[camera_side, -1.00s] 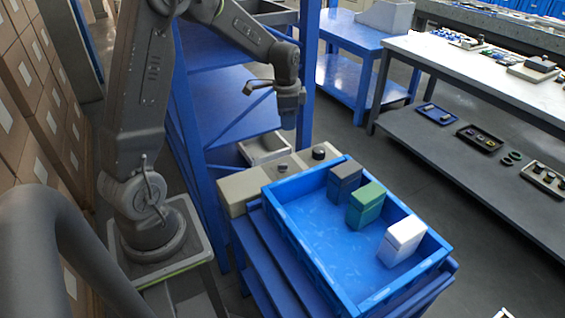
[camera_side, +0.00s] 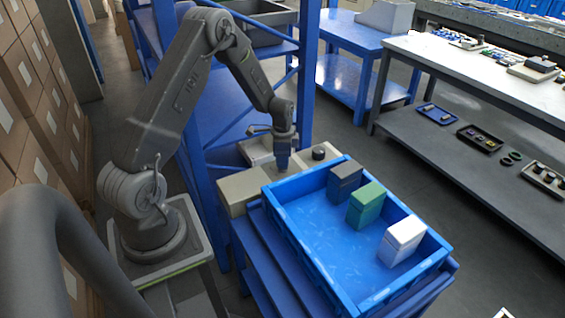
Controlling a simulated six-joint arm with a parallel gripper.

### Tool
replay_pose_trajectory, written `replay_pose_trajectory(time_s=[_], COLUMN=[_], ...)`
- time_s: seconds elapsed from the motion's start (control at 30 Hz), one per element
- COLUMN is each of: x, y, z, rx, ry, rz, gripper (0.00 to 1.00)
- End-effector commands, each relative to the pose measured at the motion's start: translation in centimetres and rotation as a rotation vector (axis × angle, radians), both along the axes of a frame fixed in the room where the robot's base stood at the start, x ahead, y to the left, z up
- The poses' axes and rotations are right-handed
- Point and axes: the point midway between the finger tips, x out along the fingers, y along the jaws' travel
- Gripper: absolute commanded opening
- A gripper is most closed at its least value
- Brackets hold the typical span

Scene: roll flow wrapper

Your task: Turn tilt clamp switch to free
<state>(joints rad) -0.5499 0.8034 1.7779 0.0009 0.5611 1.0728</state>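A beige control box (camera_side: 238,190) stands behind the blue bin. A dark round knob (camera_side: 319,152) shows on its right part. My gripper (camera_side: 283,166) points down over the middle of the box, left of that knob. The fingertips are low, at or just above the box's top face. I cannot tell whether they touch anything. A smaller control on the box's middle is hidden behind my gripper. No labels can be read, so I cannot tell which control is the tilt clamp switch or how it is set. The fingers are too small to tell open from shut.
A blue bin (camera_side: 320,262) stands in front of the box, holding a dark grey block (camera_side: 344,180), a green block (camera_side: 366,205) and a white block (camera_side: 401,240). A blue shelf frame (camera_side: 190,120) rises behind. A grey-white bench (camera_side: 470,80) is at the right.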

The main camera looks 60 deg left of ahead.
Motion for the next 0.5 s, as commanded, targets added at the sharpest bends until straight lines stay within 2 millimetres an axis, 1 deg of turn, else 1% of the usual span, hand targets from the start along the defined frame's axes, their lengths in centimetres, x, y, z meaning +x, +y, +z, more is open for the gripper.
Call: replay_pose_trajectory(time_s=[0.03, 0.2, 0.5], x=[0.0, 0.0, 0.0], y=[0.0, 0.0, 0.0], z=[-0.7, -2.0, -2.2], rx=[0.0, 0.001, 0.001], ry=[0.001, -0.001, -0.002], rz=[0.0, 0.0, 0.0], gripper=[0.39, 0.39, 0.39])
